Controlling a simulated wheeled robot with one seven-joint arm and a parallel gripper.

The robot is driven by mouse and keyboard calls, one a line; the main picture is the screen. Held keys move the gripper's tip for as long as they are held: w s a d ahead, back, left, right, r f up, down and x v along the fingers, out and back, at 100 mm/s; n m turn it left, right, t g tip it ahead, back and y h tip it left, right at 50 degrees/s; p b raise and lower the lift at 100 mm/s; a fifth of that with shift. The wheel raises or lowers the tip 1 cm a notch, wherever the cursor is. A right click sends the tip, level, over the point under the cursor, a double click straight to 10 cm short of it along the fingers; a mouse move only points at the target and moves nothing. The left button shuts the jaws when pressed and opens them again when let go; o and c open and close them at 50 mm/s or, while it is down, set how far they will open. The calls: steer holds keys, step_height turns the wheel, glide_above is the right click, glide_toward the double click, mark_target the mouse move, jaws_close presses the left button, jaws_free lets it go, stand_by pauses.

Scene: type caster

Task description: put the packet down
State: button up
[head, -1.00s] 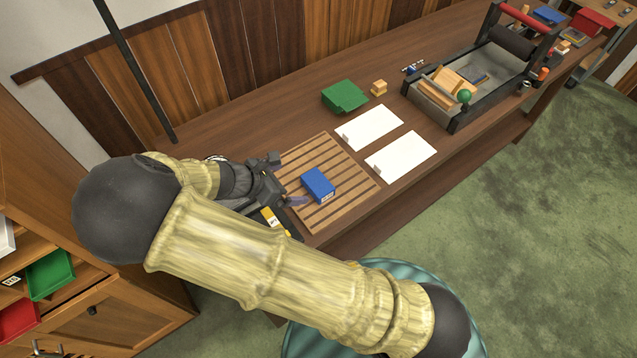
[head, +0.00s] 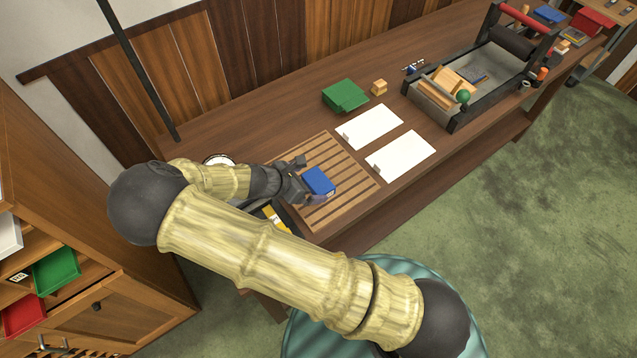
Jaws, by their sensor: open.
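The packet is a small blue box (head: 319,181) lying on the slatted wooden rack (head: 345,170) on the bench. My gripper (head: 308,182) is open at the left side of the blue box, with its fingers close to or around that side. I cannot tell whether the fingers touch the box. My arm hides the left part of the rack and some of the gripper.
Two white sheets (head: 369,127) lie right of the rack, with a green block (head: 345,95) and a small wooden block (head: 379,87) behind them. A press (head: 452,115) with a roller stands farther right. A yellow item (head: 276,219) lies near my arm.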

mark_target(317, 181)
steer(key=x, duration=0.1)
steer(key=p+x, duration=0.1)
steer(key=x, duration=0.2)
steer(key=shift+w+d+r, duration=0.15)
steer(key=shift+d, duration=0.2)
steer(key=shift+w+d+f, duration=0.1)
steer(key=shift+f, duration=0.15)
steer(key=c, duration=1.5)
steer(key=shift+r, duration=0.1)
steer(key=shift+r+b, duration=0.65)
steer(key=shift+r, duration=4.3)
